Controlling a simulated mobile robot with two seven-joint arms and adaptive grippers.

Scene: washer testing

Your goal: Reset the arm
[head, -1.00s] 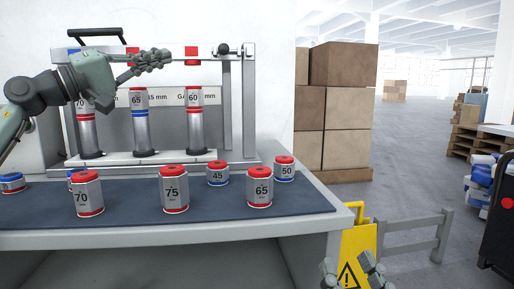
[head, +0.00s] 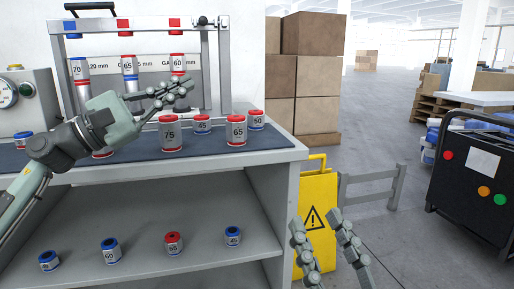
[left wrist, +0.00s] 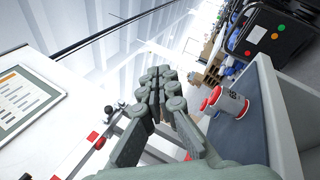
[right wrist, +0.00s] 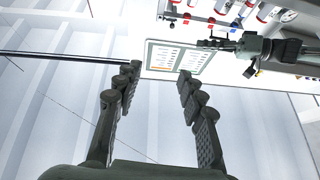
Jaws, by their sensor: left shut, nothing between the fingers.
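My left gripper (head: 181,90) is shut and empty in the head view, raised in front of the test rig (head: 211,60) and above the bench. Its closed fingers also show in the left wrist view (left wrist: 160,85). It hides part of the 70 cylinder at the bench's left. My right gripper (head: 318,222) is low at the right of the head view, in front of the yellow warning sign. Its fingers stand apart with nothing between them in the right wrist view (right wrist: 158,85).
Cylinders marked 75 (head: 170,135), 65 (head: 236,131), 45 (head: 202,125) and 50 (head: 256,120) stand on the bench mat. Several more stand on the lower shelf (head: 200,255). A yellow sign (head: 316,195), a grey rail (head: 372,186) and a black cart (head: 475,180) are at the right.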

